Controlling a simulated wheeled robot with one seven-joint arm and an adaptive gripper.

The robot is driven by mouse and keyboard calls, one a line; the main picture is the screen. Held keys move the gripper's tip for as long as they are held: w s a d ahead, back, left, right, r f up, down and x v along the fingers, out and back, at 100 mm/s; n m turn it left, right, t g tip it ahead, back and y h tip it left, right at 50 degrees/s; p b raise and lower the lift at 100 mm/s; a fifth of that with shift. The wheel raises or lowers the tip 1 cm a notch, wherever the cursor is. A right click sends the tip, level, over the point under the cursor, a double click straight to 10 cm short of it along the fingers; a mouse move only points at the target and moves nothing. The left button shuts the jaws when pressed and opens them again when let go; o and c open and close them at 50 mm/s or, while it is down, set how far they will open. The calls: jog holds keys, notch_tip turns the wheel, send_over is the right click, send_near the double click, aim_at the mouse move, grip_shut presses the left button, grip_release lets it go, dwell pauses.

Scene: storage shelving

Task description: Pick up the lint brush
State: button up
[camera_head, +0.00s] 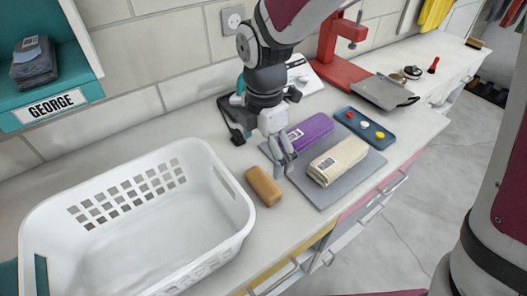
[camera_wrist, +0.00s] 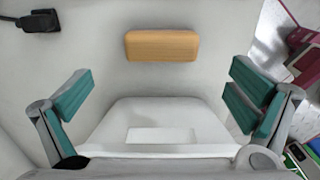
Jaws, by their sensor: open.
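A rounded tan wooden block (camera_head: 263,186), which looks like the back of the lint brush, lies on the counter just right of the white basket. Any bristles are hidden underneath. My gripper (camera_head: 281,157) is above the counter, over the area behind and slightly right of the block in the head view. In the wrist view the block (camera_wrist: 162,46) lies crosswise at upper centre, apart from the fingers. My gripper (camera_wrist: 163,95) is open and empty, with its teal pads wide apart.
The white basket (camera_head: 226,200) stands close left of the block. To the right, a grey mat (camera_head: 325,197) holds a purple bundle (camera_head: 311,130) and a cream bundle (camera_head: 339,160). A blue tray (camera_head: 366,128) and a red press (camera_head: 345,70) stand farther right. The counter's front edge is near.

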aim_at(266, 179)
notch_tip(266, 179, down, 6)
jog(key=shift+r, duration=0.25)
jog(key=shift+d+f, duration=0.2)
jog(key=shift+f, duration=2.35)
jog(key=c, duration=0.9)
